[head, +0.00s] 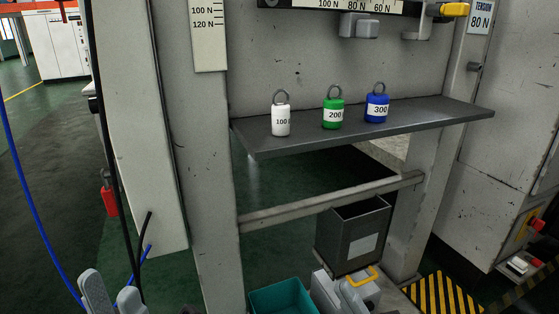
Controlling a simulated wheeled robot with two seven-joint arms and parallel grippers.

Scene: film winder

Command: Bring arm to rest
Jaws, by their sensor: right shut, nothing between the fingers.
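My left gripper (112,297) shows at the bottom left edge as two grey fingertips with a gap between them. It is open and I see nothing between its fingers.
A white 100 weight (281,120), a green 200 weight (333,114) and a blue 300 weight (377,108) stand upright on the shelf. A crossbar (320,203), a dark bin (348,240) and a teal bin (283,299) are below. A blue cable (31,190) hangs at left.

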